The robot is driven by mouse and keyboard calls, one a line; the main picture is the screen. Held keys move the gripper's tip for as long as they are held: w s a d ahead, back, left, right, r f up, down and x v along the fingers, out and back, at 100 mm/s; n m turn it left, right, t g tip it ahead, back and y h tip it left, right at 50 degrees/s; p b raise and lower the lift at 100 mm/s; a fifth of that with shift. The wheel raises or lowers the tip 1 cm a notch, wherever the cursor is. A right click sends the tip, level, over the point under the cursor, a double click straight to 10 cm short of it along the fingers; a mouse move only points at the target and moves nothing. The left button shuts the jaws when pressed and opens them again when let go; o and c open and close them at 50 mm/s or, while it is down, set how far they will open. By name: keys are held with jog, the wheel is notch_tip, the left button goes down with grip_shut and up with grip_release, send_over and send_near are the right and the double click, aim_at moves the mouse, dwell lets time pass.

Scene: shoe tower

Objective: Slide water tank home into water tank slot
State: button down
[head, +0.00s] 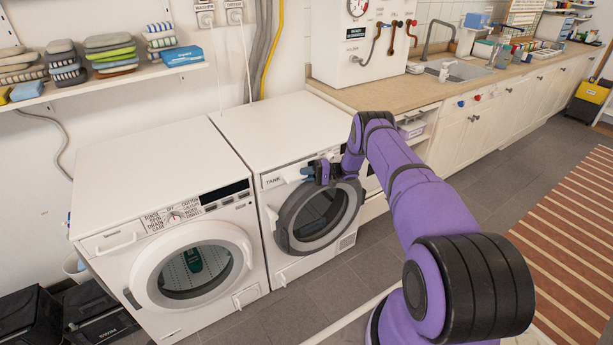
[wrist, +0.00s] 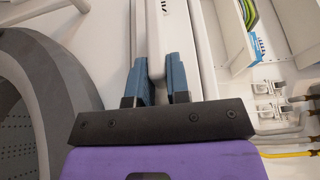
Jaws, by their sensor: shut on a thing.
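The water tank (head: 273,181) is the white front marked TANK at the top left of the right-hand machine. Its lettered face also shows in the wrist view (wrist: 170,22). My gripper (head: 309,172) is at the right part of this front, above the round door. In the wrist view my gripper (wrist: 157,63) has its two blue fingers on either side of a pale grip part of the tank, shut on it. The water tank slot is hidden behind the tank front and my gripper. I cannot tell how far the tank stands out.
The right-hand machine's dark round door (head: 319,217) is close below my gripper. A white washer (head: 165,230) stands to the left. A worktop (head: 400,93) with cupboards runs to the right. A shelf (head: 110,79) with folded cloths hangs at upper left. Grey floor lies in front.

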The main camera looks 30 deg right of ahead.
jog(key=shift+w, duration=0.5)
jog(key=c, duration=1)
grip_release()
jog(key=v, duration=1)
jog(key=shift+s+d, duration=0.15)
jog(key=shift+d, duration=0.2)
